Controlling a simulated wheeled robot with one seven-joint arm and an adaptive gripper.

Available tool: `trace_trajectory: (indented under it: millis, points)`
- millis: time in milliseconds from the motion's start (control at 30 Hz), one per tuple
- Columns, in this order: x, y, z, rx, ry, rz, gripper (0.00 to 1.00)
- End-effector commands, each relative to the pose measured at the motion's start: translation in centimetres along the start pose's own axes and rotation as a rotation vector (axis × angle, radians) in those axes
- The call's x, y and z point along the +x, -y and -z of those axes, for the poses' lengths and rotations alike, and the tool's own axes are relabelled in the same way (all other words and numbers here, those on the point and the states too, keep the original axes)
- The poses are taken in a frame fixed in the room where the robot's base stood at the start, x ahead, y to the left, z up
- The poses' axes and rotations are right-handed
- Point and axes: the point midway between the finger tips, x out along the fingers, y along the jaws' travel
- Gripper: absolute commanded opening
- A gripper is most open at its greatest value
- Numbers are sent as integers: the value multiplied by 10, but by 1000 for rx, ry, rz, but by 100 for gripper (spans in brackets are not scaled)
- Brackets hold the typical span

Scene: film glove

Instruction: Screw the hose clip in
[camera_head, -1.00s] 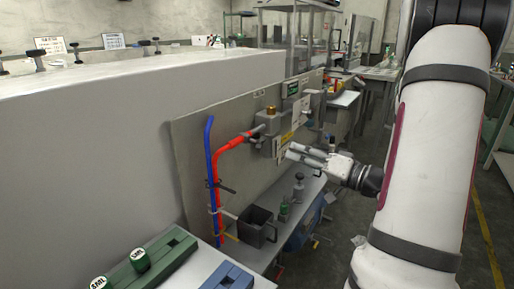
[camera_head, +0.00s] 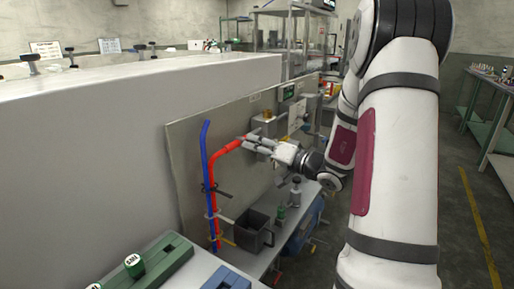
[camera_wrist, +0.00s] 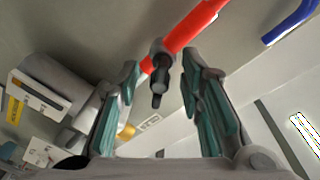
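The red hose (camera_head: 229,148) rises along the upright panel and bends right toward a grey fitting; its upper end also shows in the wrist view (camera_wrist: 185,35). A dark hose clip (camera_wrist: 158,62) sits on the end of the red hose, with its screw stub pointing toward the wrist camera. My gripper (camera_head: 256,146) is at the hose end, and its fingers partly hide the clip in the head view. In the wrist view the two green-padded fingers are apart, with the clip between them and a gap on each side. The gripper is open and holds nothing.
A blue hose (camera_head: 205,165) runs beside the red one on the panel (camera_head: 184,150). Below stand a dark square container (camera_head: 252,232), a green-based bottle (camera_head: 281,213) and a grey bottle (camera_head: 295,192). A large white block (camera_head: 90,150) fills the left.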

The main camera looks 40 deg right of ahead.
Motion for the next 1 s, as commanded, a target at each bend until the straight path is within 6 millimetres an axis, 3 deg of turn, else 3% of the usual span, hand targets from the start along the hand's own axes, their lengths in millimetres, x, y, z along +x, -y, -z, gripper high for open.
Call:
trace_trajectory:
  millis: [167, 300, 333, 700, 1000]
  points:
    - [0, 0, 0, 0, 0, 0, 34]
    - [0, 0, 0, 0, 0, 0, 3]
    - [0, 0, 0, 0, 0, 0, 0]
    - [0, 0, 0, 22, 2, -1, 0]
    - [0, 0, 0, 180, 14, -13, 0]
